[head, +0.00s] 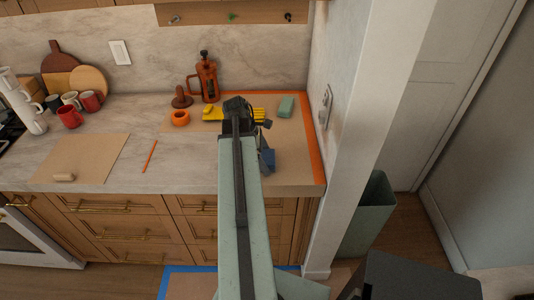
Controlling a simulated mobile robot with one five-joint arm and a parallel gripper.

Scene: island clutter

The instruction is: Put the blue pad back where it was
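A small dark blue object (267,160), which may be the blue pad, shows just right of my arm near the counter's front edge. My arm hides part of it, so I cannot tell its full shape or whether it touches the counter. A pale teal block (286,106) lies on the tan area at the counter's right end. My gripper (240,106) is at the far end of my arm, over the counter by a yellow object (215,114). Its fingers are not clearly visible, and I cannot tell whether it holds anything.
An orange ring (180,118), a brown press (207,80) and an orange strip (318,150) edge the work area. A tan mat (85,158) and an orange pencil-like stick (150,156) lie left. Mugs (69,117) stand farther left. A wall closes the right side.

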